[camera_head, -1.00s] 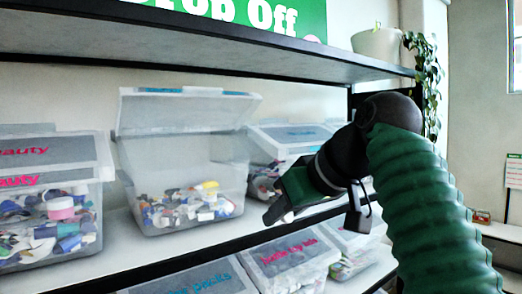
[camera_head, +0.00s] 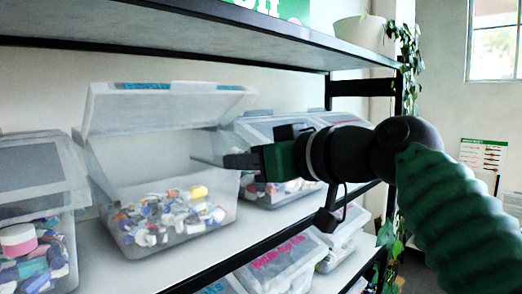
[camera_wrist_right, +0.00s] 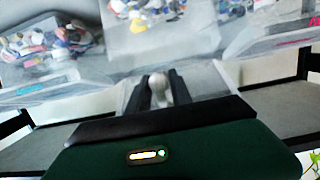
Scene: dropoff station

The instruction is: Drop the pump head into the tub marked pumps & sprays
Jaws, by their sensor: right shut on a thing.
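My right gripper (camera_head: 236,161) comes in from the right, above the shelf, with its fingers pointing left. In the right wrist view its dark fingers (camera_wrist_right: 159,90) are shut on a small pale thing, the pump head (camera_wrist_right: 158,86). The pump head cannot be made out in the head view. An open clear tub (camera_head: 107,208) stands left of the fingers, its lid raised and small mixed parts inside. The fingertips overlap its upper right edge in the picture. The blue lettering on its lid is too blurred to read. My left gripper is not in view.
A lidded tub (camera_head: 30,170) stands at the left and another (camera_head: 270,125) behind my right gripper. An upper shelf (camera_head: 200,35) runs overhead. Closed tubs (camera_head: 285,262) sit on the lower shelf. A plant (camera_head: 408,60) hangs at the right post.

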